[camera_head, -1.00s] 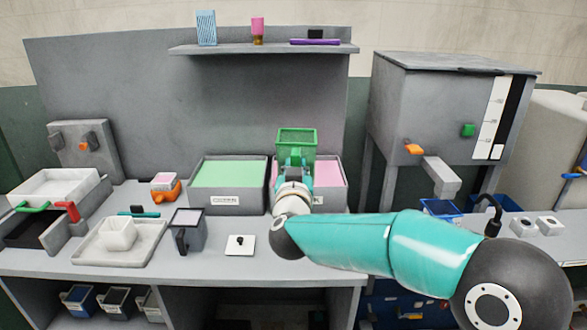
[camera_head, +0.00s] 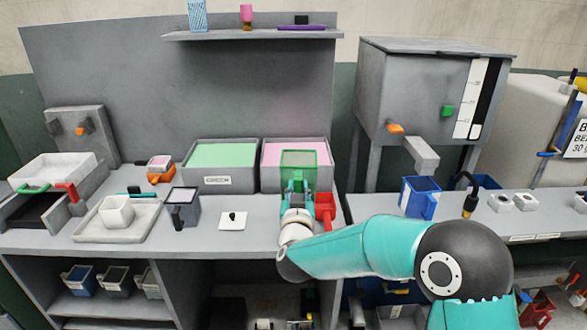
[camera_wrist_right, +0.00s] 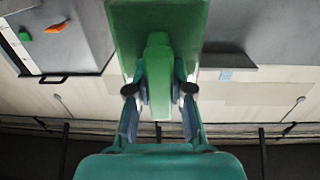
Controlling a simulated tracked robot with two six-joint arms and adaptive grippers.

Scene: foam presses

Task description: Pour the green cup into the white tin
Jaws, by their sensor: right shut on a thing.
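The green cup (camera_head: 299,160) is in my right gripper (camera_head: 298,188), which is shut on its handle. It is held in front of the pink-filled bin, roughly upright. In the right wrist view the cup (camera_wrist_right: 185,25) fills the top middle, with its handle between the fingers (camera_wrist_right: 160,95). Its contents cannot be made out clearly. A small white square tin (camera_head: 116,212) stands in a shallow pale tray (camera_head: 90,236) at the left of the bench, well away from the cup. My left gripper is not in view.
A red cup (camera_head: 325,210) stands just right of my right gripper. The bins with green (camera_head: 218,180) and pink filling (camera_head: 318,152) stand behind. A dark grey cup (camera_head: 184,212) and a white plate (camera_head: 232,221) lie between tin and gripper. A blue cup (camera_head: 420,197) stands right.

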